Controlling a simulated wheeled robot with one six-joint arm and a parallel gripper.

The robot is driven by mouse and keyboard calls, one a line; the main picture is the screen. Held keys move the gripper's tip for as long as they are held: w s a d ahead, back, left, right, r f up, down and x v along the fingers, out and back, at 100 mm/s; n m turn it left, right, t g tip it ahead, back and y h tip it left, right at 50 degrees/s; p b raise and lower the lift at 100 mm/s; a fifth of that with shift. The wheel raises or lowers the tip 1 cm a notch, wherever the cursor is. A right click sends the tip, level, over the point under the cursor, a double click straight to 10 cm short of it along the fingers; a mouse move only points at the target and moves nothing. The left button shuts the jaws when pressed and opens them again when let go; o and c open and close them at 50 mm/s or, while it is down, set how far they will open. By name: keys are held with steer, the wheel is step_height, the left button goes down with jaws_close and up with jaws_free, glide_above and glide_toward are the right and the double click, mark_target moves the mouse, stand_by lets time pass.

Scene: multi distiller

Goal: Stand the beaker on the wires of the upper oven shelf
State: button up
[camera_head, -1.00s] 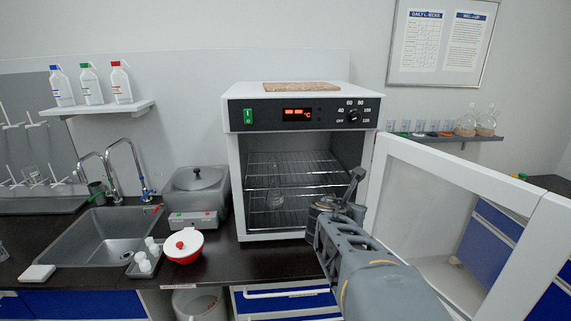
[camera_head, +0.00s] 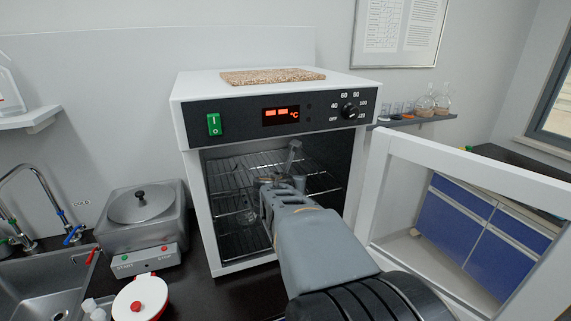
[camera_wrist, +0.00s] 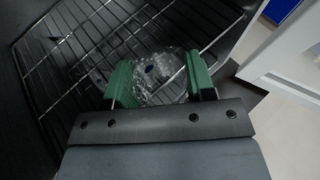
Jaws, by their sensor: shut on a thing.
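My gripper (camera_head: 278,182) reaches through the oven's open front, at about the height of the upper wire shelf (camera_head: 228,178). In the wrist view the green fingers of my gripper (camera_wrist: 158,84) are shut on the clear glass beaker (camera_wrist: 157,72). Wires of the shelf (camera_wrist: 88,42) show beyond and through the glass. In the head view a clear glass shape, seemingly the beaker (camera_head: 294,154), rises just beyond the fingers. My arm hides its lower part, and I cannot tell whether it touches the wires.
A clear flask (camera_head: 247,215) stands lower in the oven (camera_head: 190,150), below the upper shelf. The oven door (camera_head: 376,190) stands open at the right. A grey water bath (camera_head: 140,228) and a white-and-red pot (camera_head: 139,300) are at the left.

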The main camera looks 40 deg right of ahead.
steer(key=w+d, duration=0.2)
steer(key=d, duration=0.1)
steer(key=w+d, duration=0.2)
steer(key=d, duration=0.1)
steer(key=w+d+p, duration=0.1)
steer(key=d, duration=0.2)
steer(key=shift+w+d, duration=0.1)
steer(key=shift+w, duration=0.3)
steer(key=w+d, duration=0.1)
steer(key=w+d+p, duration=0.1)
steer(key=d, duration=0.1)
steer(key=shift+d, duration=0.1)
steer(key=shift+w+d+f+b, duration=0.2)
steer(key=shift+f+b, duration=0.1)
steer(key=shift+f, duration=0.25)
steer(key=shift+s+a+f, duration=0.1)
steer(key=shift+f, duration=0.1)
steer(key=shift+f, duration=0.15)
steer(key=shift+f+b, duration=0.1)
steer(key=shift+b, duration=0.3)
steer(key=o, duration=0.9)
